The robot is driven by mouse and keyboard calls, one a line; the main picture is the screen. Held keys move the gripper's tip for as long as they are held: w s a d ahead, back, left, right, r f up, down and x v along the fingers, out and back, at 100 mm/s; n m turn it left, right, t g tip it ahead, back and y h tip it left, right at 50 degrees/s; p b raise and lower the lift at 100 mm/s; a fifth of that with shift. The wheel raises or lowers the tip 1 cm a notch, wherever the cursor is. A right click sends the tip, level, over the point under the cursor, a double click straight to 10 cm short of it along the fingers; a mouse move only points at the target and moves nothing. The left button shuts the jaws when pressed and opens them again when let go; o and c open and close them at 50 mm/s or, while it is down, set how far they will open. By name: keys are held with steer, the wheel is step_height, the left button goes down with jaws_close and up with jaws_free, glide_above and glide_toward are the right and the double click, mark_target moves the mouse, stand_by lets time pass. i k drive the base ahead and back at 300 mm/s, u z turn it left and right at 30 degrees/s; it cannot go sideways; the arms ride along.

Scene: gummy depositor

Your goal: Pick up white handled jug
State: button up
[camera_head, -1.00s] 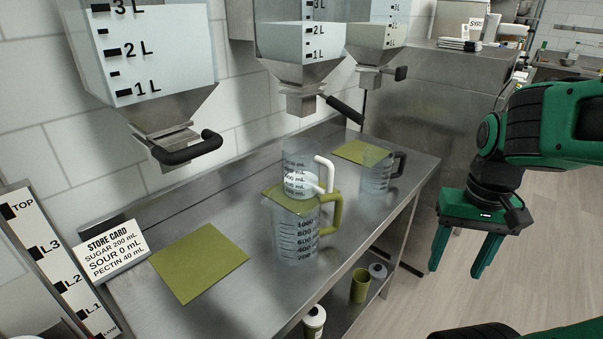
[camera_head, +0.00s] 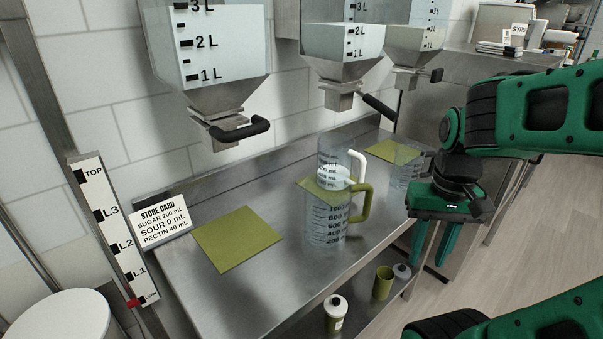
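The white handled jug (camera_head: 329,158) is a small clear measuring jug with a white handle on its right side. It stands upright on the counter under the middle hopper, with a green mat (camera_head: 312,184) at its base. A larger clear jug with a green handle (camera_head: 326,225) stands in front and overlaps its lower part in the picture. Whether the two jugs touch, I cannot tell. My gripper (camera_head: 434,256) points down, open and empty, to the right of both jugs, by the counter's front edge.
A dark-handled jug (camera_head: 404,172) stands further back by another green mat. An empty green mat (camera_head: 238,239) lies at left near the store card (camera_head: 162,223). Hopper levers (camera_head: 240,131) jut out above the counter. A bottle (camera_head: 335,314) and cup (camera_head: 383,283) sit below.

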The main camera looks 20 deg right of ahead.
mark_target(335, 152)
steer(key=u, duration=0.45)
steer(key=k, duration=1.2)
steer(key=z, duration=1)
steer(key=i, duration=1.5)
